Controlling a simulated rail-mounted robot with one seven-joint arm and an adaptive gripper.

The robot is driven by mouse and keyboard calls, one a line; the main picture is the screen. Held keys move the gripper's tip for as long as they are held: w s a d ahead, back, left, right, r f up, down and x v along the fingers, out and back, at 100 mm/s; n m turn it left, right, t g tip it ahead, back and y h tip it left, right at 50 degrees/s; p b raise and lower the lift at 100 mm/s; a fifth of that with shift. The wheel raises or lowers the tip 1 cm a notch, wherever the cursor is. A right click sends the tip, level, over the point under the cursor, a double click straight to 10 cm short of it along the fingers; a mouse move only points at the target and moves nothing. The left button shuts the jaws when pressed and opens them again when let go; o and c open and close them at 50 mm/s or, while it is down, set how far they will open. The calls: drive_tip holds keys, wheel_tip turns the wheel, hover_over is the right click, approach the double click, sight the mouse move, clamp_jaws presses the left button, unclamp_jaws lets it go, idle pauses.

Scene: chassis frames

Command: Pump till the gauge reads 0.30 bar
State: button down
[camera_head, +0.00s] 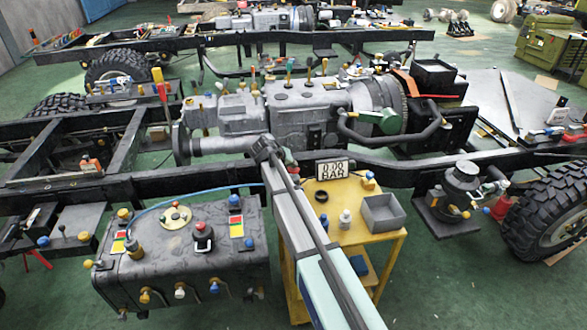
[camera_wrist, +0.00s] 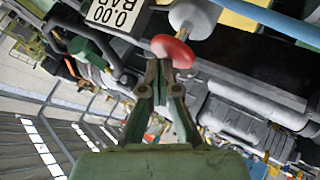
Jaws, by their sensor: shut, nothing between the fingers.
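The gauge (camera_head: 332,168) is a white plate reading 0.00 BAR, standing at the back of the yellow cart. It also shows upside down in the wrist view (camera_wrist: 118,14). A red round knob (camera_wrist: 173,51) on a pale grey cylinder (camera_wrist: 193,18) is just beyond my fingertips; it looks like the pump's handle. My gripper (camera_wrist: 163,70) is shut and empty, its tips close to the knob's edge. I cannot tell whether they touch. In the head view my gripper (camera_head: 268,152) is left of the gauge, and my arm hides part of the cart.
The yellow cart (camera_head: 376,237) bears a grey open bin (camera_head: 383,213), a white bottle (camera_head: 345,219) and a black ring (camera_head: 321,195). A dark tank (camera_head: 190,262) with knobs stands to the left. The black chassis rail (camera_head: 400,172) runs close behind the gauge. A blue hose (camera_head: 190,197) crosses above the tank.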

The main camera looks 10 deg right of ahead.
drive_tip(key=shift+f+b, duration=0.4)
drive_tip(key=shift+f, duration=0.3)
idle(0.5)
drive_tip(key=shift+r, duration=0.2)
drive_tip(key=shift+r+p, duration=0.45)
drive_tip(key=shift+r, duration=1)
drive_tip(key=shift+r, duration=0.1)
drive_tip(key=shift+r+p, duration=0.9)
drive_tip(key=shift+r, duration=1.5)
